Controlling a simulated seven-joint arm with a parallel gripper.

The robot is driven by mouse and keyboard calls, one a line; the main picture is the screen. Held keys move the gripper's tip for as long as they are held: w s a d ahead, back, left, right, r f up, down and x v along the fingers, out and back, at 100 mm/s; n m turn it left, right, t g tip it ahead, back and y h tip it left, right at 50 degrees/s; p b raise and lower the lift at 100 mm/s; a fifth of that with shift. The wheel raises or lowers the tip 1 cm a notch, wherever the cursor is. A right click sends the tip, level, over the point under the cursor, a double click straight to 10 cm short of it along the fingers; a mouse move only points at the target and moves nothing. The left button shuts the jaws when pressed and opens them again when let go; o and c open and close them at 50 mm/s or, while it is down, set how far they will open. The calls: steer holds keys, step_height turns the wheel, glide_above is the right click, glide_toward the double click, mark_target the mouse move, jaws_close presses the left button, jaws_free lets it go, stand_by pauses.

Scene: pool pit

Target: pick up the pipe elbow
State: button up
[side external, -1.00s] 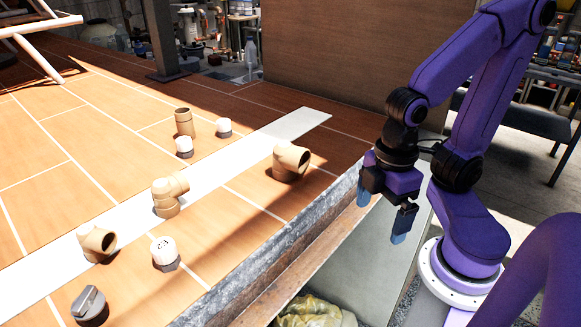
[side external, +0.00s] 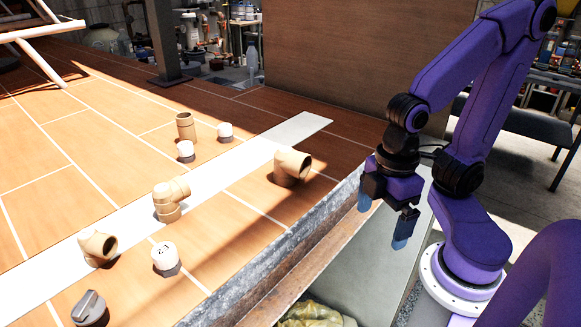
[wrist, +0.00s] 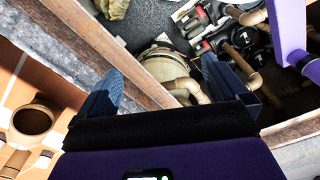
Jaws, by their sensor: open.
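Two tan, bent fittings look like pipe elbows in the side external view. The other elbow (side external: 98,247) lies at the lower left. My gripper (side external: 383,215) hangs open and empty, fingers down, beyond the ledge to the right of both, touching neither. In the wrist view its blue fingers (wrist: 160,88) are spread apart over the pit. A tan fitting with a round opening (wrist: 33,120) shows at the left edge there, outside the fingers.
A tan tee-like fitting (side external: 170,198), a tan coupling (side external: 185,126), white caps (side external: 164,255) and a grey plug (side external: 89,308) stand on the tiled deck. A raised stone ledge (side external: 270,262) separates the deck from my gripper. Pipes and pumps (wrist: 235,40) lie below in the pit.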

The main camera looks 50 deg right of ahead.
steer(key=shift+c, duration=0.8)
steer(key=n+t+h, duration=0.6)
steer(key=n+h, duration=0.8)
steer(key=n, duration=1.3)
glide_toward(299, 170)
steer(key=x, duration=0.4)
steer(key=shift+w+d, duration=0.2)
steer(key=shift+d, duration=0.2)
steer(key=shift+x, duration=2.85)
steer(key=shift+f, duration=0.15)
